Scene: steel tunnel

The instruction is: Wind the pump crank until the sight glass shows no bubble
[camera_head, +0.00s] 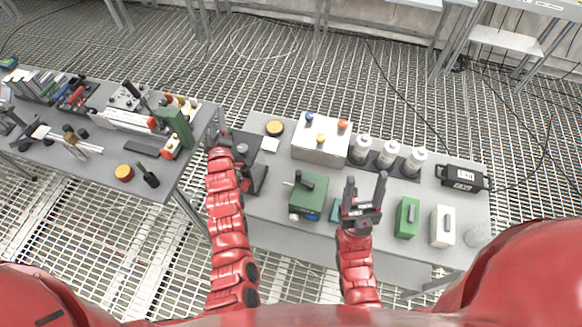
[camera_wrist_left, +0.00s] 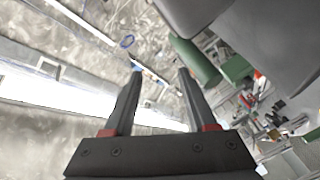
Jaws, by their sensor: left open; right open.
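A green box-shaped unit (camera_head: 309,198) sits on the right-hand table, with a dark bar handle on top, a thin pin at its left and white and blue round parts at its front. It looks like the pump, but I cannot make out a sight glass or bubble. My right gripper (camera_head: 366,186) is open and empty, just right of this unit and apart from it. My left gripper (camera_head: 218,135) is over the table's left end, away from the unit; its fingers are hard to see there. The left wrist view shows its fingers (camera_wrist_left: 160,70) open with nothing between them.
A green block (camera_head: 407,217) and a white block (camera_head: 442,226) stand right. A cluttered second table (camera_head: 100,170) is left.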

